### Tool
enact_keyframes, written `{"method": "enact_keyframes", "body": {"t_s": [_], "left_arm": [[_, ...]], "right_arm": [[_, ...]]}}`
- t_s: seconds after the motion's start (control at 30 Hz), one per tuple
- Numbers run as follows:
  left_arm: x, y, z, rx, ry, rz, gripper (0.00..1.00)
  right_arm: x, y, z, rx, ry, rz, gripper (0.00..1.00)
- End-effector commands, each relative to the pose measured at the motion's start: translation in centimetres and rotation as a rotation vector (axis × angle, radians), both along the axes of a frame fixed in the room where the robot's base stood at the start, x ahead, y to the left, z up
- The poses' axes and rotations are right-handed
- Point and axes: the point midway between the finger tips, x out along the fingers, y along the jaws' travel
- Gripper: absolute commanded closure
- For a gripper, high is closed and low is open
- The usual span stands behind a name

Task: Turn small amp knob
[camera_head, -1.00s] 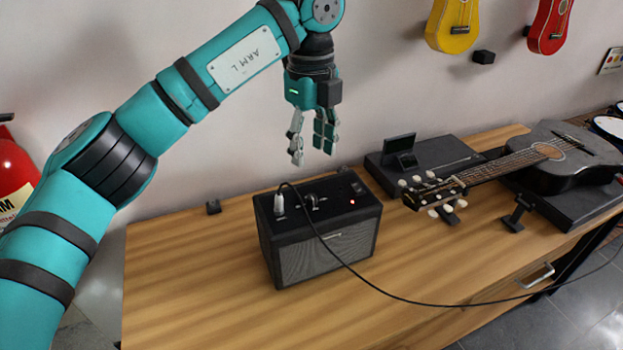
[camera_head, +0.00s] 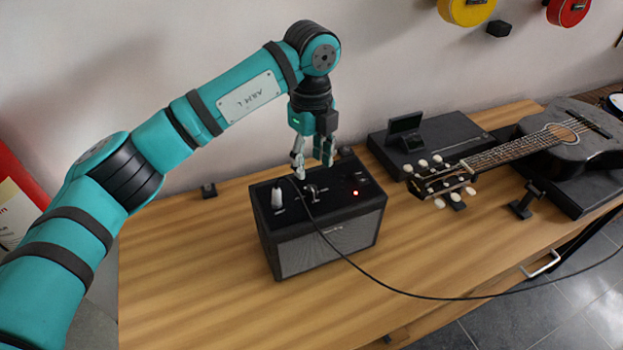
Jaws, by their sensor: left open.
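The small black amp (camera_head: 325,248) stands on the wooden table, its grey grille facing front. My left gripper (camera_head: 312,170) points down, open and empty, just above the back part of the amp's top. Its fingertips look close to the panel, behind the knob; I cannot tell whether they touch anything. My right gripper is not in view.
The black cable (camera_head: 400,293) runs from the amp across the table to the right. A dark guitar (camera_head: 560,148) lies on a black case at the right. A black box (camera_head: 440,142) sits behind. The table's left part (camera_head: 180,270) is clear.

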Motion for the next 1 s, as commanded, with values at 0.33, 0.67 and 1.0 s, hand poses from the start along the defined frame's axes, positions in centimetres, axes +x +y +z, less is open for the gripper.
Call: {"method": "enact_keyframes", "body": {"t_s": [0.33, 0.67, 1.0], "left_arm": [[-0.1, 0.0, -5.7, -0.001, 0.001, -0.001, 0.54], [0.0, 0.0, -6.8, -0.001, -0.001, -0.001, 0.54], [0.0, 0.0, -6.8, 0.0, -0.001, -0.001, 0.85]], "right_arm": [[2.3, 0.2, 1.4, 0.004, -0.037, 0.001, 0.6], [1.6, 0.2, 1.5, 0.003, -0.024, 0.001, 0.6], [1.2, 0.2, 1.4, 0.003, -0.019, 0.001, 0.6]]}}
